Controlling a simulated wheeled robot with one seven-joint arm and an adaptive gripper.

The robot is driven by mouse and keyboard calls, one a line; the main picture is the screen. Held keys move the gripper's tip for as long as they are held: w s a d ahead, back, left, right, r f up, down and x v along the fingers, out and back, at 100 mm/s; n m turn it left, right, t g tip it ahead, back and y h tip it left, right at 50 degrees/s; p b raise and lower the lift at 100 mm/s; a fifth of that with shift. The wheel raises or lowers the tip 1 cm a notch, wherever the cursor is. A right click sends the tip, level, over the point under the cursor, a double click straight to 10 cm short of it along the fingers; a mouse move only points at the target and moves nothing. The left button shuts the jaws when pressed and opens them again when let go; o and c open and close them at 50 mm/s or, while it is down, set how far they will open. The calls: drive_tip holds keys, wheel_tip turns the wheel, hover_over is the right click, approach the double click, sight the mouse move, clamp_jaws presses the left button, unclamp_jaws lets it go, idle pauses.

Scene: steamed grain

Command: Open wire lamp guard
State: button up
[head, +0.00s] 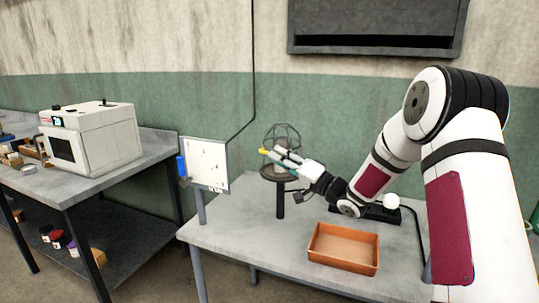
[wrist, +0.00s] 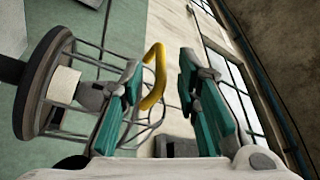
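The wire lamp guard (head: 283,130) is a dark cage on a round base atop a short post on the table. In the wrist view the cage wires (wrist: 92,62) rise from a dark round base (wrist: 30,100) around a pale lamp part (wrist: 63,86). A yellow hooked handle (wrist: 158,62) shows at the cage; its tip also shows in the head view (head: 264,151). My gripper (head: 275,154) is at the guard. Its teal-padded fingers (wrist: 158,88) are apart, with the yellow handle between them, nearer the left finger. Whether the handle touches that finger is unclear.
An orange tray (head: 343,249) sits at the table's front. A white panel (head: 206,165) stands at the left edge. A black fixture with a white knob (head: 391,201) lies behind my arm. A white oven-like machine (head: 92,138) is on another table.

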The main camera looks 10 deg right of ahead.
drive_tip(key=shift+x, duration=2.25)
drive_tip(key=shift+s, duration=0.1)
clamp_jaws()
